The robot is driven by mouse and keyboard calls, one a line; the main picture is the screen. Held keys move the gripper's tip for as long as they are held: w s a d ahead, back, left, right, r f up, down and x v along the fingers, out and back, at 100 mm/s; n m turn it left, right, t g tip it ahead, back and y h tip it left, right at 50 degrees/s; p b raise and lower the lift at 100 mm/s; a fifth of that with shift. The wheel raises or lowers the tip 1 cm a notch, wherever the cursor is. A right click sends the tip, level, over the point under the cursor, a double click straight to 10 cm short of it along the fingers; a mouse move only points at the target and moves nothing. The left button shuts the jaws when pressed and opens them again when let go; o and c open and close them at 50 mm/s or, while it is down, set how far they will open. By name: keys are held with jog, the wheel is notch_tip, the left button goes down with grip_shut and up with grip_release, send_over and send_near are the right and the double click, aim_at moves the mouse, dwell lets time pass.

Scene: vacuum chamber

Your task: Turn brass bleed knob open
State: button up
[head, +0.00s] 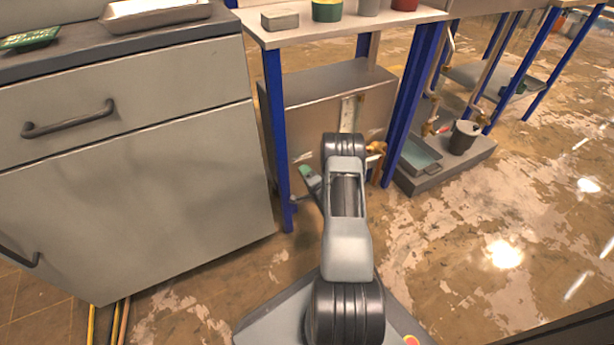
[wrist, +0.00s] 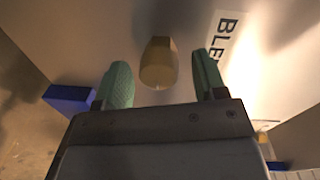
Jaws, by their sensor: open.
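The brass bleed knob (wrist: 158,66) shows in the wrist view as a rounded, faceted tan-gold piece on a pale panel. My gripper (wrist: 160,76) is open, with one green finger pad on each side of the knob. Gaps show between the knob and both pads, and I cannot tell how far the fingertips reach along it. Beside the knob is a white label (wrist: 226,38) whose visible letters read "BLE". In the head view my arm reaches to the grey metal box under the bench and mostly hides the gripper and knob.
The metal box (head: 300,92) stands between blue bench legs (head: 279,135). A brass fitting (head: 376,150) shows just right of my arm. A grey cabinet (head: 130,170) stands close on the left. A bucket (head: 464,137) stands on a low plinth to the right. Floor at right is open.

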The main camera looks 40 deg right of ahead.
jog(key=s+a+p, duration=0.2)
jog(key=s+p, duration=0.3)
jog(key=s, duration=0.8)
jog(key=shift+s+r, duration=0.35)
jog(key=shift+r, duration=0.1)
jog(key=shift+d, duration=0.1)
